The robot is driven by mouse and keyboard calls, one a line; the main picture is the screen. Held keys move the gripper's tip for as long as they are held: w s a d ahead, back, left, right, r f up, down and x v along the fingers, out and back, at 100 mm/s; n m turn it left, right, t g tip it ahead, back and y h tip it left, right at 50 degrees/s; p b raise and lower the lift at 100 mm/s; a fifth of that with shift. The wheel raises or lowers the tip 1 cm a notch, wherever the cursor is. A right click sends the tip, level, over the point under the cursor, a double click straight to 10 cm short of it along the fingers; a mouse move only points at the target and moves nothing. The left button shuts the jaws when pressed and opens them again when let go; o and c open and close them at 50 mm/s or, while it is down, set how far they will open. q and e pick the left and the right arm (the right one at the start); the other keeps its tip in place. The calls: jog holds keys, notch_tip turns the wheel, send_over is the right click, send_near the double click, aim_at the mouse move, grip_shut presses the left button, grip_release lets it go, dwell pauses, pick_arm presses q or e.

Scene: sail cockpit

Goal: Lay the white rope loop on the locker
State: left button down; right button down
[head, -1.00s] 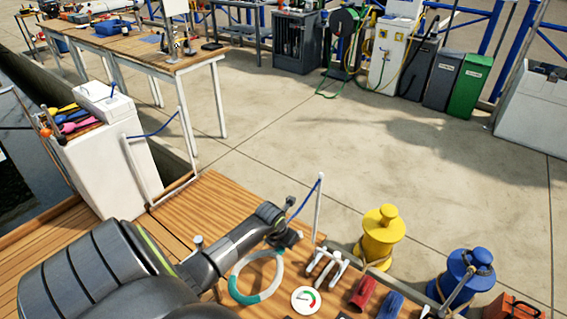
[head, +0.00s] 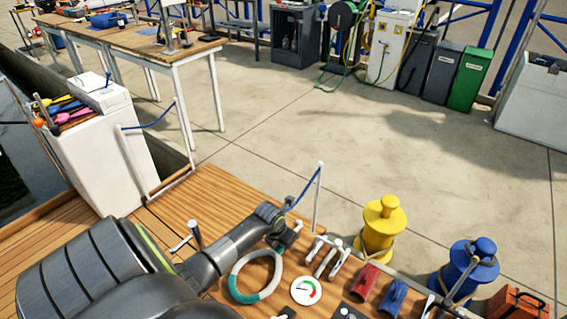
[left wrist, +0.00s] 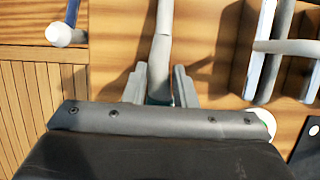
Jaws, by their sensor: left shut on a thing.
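The white rope loop (head: 276,283) is a ring with teal bands, over the wooden surface in the lower middle of the head view. My left gripper (head: 287,236) is shut on its far right side. In the left wrist view the rope (left wrist: 161,45) runs up from between the fingers of my left gripper (left wrist: 158,88). I cannot tell whether the loop touches the wood below it. The wooden surface (head: 207,196) extends to the left and beyond the gripper. I cannot tell from the pictures which part is the locker. My right gripper is not in view.
A post with a blue line (head: 318,195) stands just beyond the gripper. A round gauge (head: 306,291), a metal fitting (head: 324,256) and red (head: 364,281) and blue pieces lie to the right. A white box (head: 98,150) stands at left, a yellow winch (head: 380,230) at right.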

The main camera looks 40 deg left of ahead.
pick_arm(q)
jog(key=shift+f+b, duration=0.3)
jog(key=shift+f, duration=0.25)
jog(key=c, duration=1.2)
grip_release()
jog(key=shift+r, duration=0.1)
jog(key=shift+r+p, duration=0.55)
jog(key=p+v, duration=1.1)
jog(key=v, duration=0.1)
jog(key=shift+p, duration=0.4)
